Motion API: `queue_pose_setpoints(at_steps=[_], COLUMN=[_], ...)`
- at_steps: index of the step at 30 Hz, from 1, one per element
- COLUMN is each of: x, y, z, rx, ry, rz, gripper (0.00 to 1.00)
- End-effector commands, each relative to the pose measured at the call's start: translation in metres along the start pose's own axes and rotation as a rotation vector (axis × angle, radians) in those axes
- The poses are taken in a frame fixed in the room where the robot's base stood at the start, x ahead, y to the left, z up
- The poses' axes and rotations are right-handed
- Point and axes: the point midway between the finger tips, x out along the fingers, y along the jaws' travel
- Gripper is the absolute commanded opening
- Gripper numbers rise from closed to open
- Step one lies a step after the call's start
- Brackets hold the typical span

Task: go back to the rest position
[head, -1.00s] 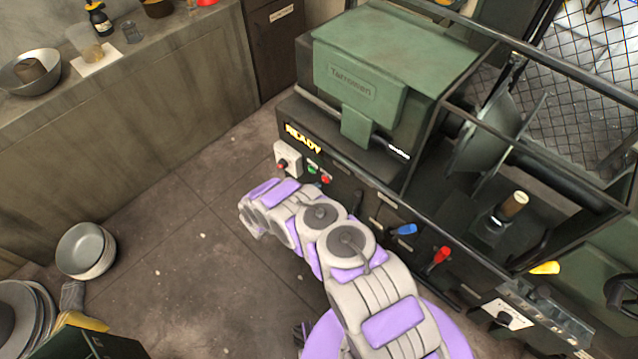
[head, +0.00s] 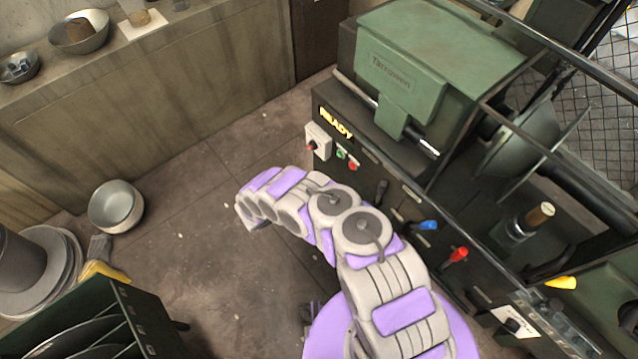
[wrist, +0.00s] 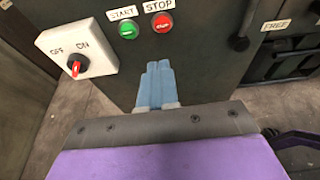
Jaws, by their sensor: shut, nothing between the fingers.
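My gripper shows in the wrist view, its blue fingers (wrist: 157,84) together and empty, in front of the dark machine panel. In the head view my grey and purple arm reaches left from the lower right and bends at its end, over the floor in front of the machine. The fingers are hidden there. The spinning machine (head: 415,78) has a green cover and a lit READY sign. Its panel carries a red OFF/ON switch (wrist: 75,68), a green START button (wrist: 128,30) and a red STOP button (wrist: 162,23). The fingers appear apart from these controls.
A metal pot (head: 117,208) stands on the floor at left. A dark green rack (head: 95,325) with discs stands at lower left. A grey counter (head: 130,98) with bowls runs along the back. Blue (head: 428,225) and red (head: 458,255) lever handles jut from the machine. Floor between is clear.

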Motion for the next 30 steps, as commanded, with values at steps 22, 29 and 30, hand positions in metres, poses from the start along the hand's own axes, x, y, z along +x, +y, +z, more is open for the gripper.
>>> queue_pose_setpoints(at_steps=[22, 29, 30], x=[0.014, 0.037, 0.040], y=[-0.003, -0.023, -0.030], z=[0.043, 0.138, 0.153], rx=[0.054, 0.193, 0.218], ry=[-0.020, -0.052, -0.055], rz=[-0.060, -0.211, -0.240], gripper=[0.00, 0.00, 0.00])
